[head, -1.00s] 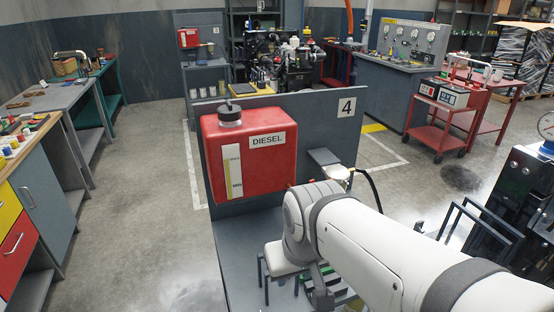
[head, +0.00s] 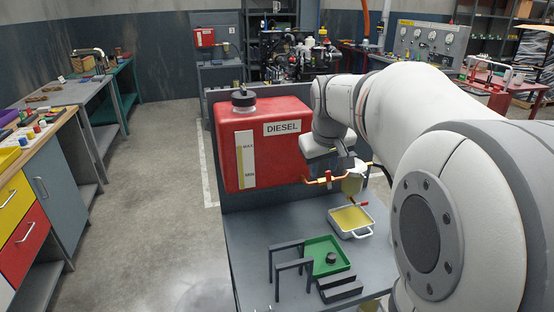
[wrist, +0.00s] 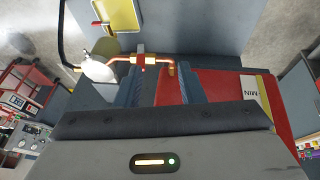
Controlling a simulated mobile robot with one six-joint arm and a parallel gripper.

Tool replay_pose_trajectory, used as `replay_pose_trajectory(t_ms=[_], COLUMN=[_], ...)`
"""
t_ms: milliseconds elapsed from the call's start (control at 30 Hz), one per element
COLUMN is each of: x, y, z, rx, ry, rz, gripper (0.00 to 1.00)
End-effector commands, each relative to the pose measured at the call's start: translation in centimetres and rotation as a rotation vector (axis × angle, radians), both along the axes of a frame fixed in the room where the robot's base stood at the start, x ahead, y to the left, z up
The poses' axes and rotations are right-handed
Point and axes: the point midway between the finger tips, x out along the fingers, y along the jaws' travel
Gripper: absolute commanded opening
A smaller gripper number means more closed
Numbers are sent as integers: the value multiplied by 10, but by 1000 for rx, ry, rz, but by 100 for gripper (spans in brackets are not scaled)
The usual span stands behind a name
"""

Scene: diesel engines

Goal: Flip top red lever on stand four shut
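The red diesel tank (head: 262,158) hangs on the stand's panel. A copper pipe (head: 312,181) runs from it to a pale filter bowl (head: 353,182). The top red lever (head: 329,179) is on this pipe; in the wrist view a red valve part (wrist: 143,61) shows on the pipe (wrist: 110,60). A lower red lever (head: 361,204) is below the bowl. My gripper (wrist: 163,72) is open, its fingers pointing at the pipe close to the valve. Contact cannot be told. In the head view my wrist hides much of the gripper.
A white tray with yellow liquid (head: 367,231) stands below the bowl. A black hose leaves the bowl. The floor to the left is clear.

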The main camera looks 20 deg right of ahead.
Motion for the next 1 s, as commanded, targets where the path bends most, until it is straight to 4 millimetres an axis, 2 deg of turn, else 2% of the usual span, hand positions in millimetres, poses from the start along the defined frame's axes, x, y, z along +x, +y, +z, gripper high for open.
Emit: replay_pose_trajectory(t_ms=[33,100,200,267,600,700,1000], x=[13,24,32,36,55,59,62], y=[-12,-23,-31,-33,-41,-43,-44], z=[-3,-1,-3,-7,-54,-63,-69], rx=[-12,-25,-35,-38,-36,-36,-37], ry=[-4,-8,-10,-11,-9,-10,-12], rz=[-1,1,5,5,5,6,6], gripper=[35,35,35,35,35,35,35])
